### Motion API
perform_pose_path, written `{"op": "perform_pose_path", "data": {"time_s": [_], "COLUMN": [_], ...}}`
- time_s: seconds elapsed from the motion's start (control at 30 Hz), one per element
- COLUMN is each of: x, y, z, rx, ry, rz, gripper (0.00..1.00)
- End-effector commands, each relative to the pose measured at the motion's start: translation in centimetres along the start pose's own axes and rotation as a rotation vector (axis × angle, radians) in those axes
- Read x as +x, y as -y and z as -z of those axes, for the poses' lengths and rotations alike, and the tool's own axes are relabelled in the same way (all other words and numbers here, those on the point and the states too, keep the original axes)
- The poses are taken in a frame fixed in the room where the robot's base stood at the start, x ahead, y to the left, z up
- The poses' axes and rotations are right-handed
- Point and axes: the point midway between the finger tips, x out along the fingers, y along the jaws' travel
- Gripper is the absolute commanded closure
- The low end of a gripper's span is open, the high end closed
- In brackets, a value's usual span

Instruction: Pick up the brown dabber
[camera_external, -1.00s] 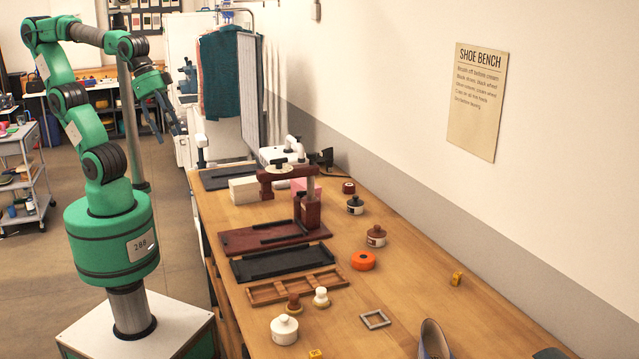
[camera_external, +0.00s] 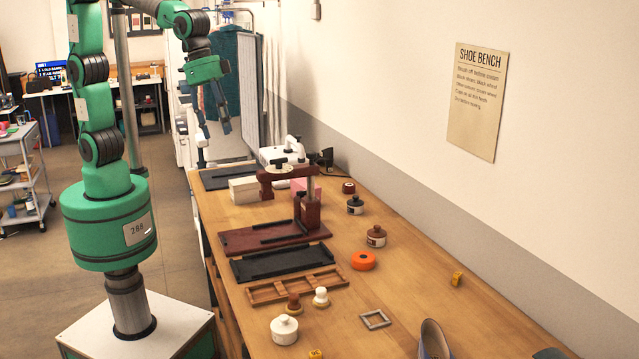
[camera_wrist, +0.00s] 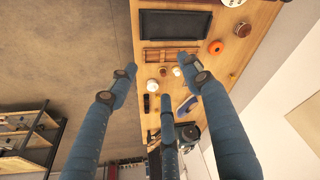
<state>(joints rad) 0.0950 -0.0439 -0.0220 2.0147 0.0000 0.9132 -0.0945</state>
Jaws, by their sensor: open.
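The brown dabber (camera_external: 294,304) stands on the wooden bench just left of a white-topped dabber (camera_external: 320,297), in front of the brown slotted tray (camera_external: 296,287). Both dabbers are small in the wrist view, where the brown dabber (camera_wrist: 164,71) sits above the white lidded jar (camera_wrist: 152,85). My gripper (camera_external: 215,122) is raised high over the far left edge of the bench, fingers hanging down and apart. It is well away from the dabber. In the wrist view its blue fingers are spread with nothing between them.
The white jar (camera_external: 284,330) stands close to the dabbers on the near left. A maroon press (camera_external: 308,210), a black tray (camera_external: 280,264) and an orange disc (camera_external: 363,260) lie farther back. A grey square frame (camera_external: 375,319) and a shoe (camera_external: 433,340) lie to the right.

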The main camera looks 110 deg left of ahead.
Motion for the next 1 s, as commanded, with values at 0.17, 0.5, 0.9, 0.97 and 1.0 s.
{"op": "perform_pose_path", "data": {"time_s": [0.17, 0.5, 0.9, 0.97, 1.0], "x": [1.8, 6.7, 14.1, 15.4, 16.3], "y": [-1.2, -3.8, -7.0, -7.4, -7.8], "z": [3.9, 10.1, 15.8, 16.5, 16.9], "rx": [0.000, -0.001, 0.000, -0.001, -0.001], "ry": [0.033, 0.090, 0.157, 0.168, 0.174], "rz": [0.000, 0.001, 0.006, 0.008, 0.008], "gripper": [0.51, 0.51, 0.51, 0.51, 0.51]}}
